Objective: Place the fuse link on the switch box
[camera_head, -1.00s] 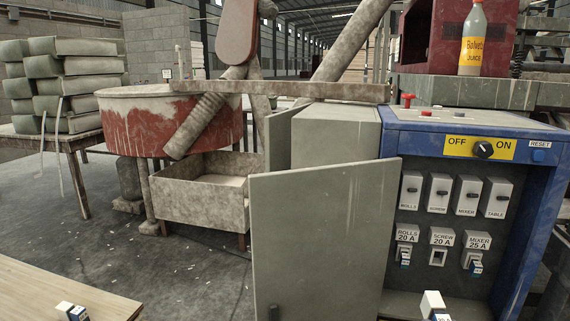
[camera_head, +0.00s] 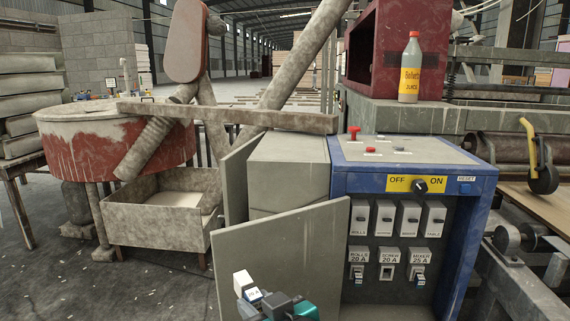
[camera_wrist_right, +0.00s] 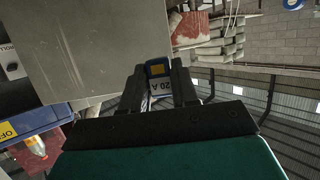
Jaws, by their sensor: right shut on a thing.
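The fuse link (camera_head: 243,281), white and blue with a 20 A label, is at the bottom of the head view, in front of the grey open door. My right gripper (camera_head: 268,301) is shut on it. In the right wrist view the fuse link (camera_wrist_right: 160,84) sits between both fingertips. The blue-framed switch box (camera_head: 471,225) stands to the right of the gripper. Its panel has three labelled fuse places. The rolls place and the mixer place hold blue-and-white fuses; the screw 20 A place (camera_head: 387,273) shows no blue fuse. My left gripper is not in view.
The grey door (camera_head: 290,255) stands open left of the panel, close behind the gripper. A juice bottle (camera_head: 410,70) stands behind the switch box. A stone trough (camera_head: 150,230) and a red-and-white drum (camera_head: 90,150) are at the left. Four-type switches line the panel above the fuse places.

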